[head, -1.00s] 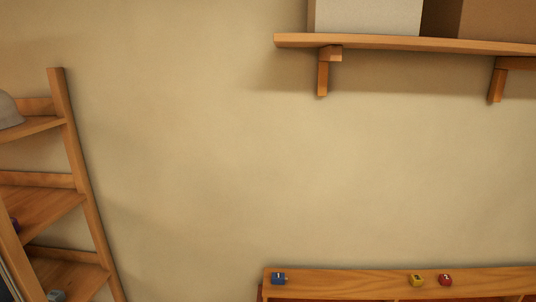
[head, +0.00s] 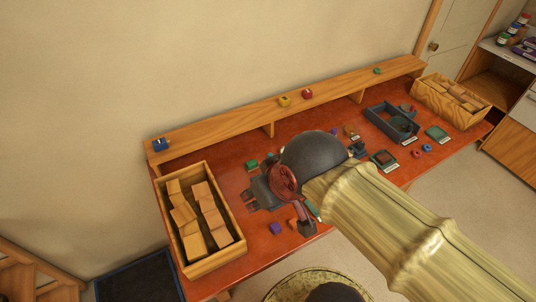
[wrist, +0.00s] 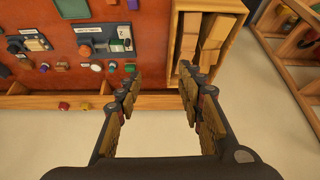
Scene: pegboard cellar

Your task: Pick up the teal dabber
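My gripper (head: 251,197) is over the left part of the worktop, near the crate of wooden blocks. In the wrist view my gripper (wrist: 160,83) is open, with nothing between its fingers. My arm hides part of the worktop.
A wooden crate (head: 237,208) of blocks stands at the left end, another (head: 420,94) at the far right. A raised ledge (head: 235,122) along the wall bears small coloured items. A dark blue tray (head: 374,118) and several small stamps and pads crowd the right half.

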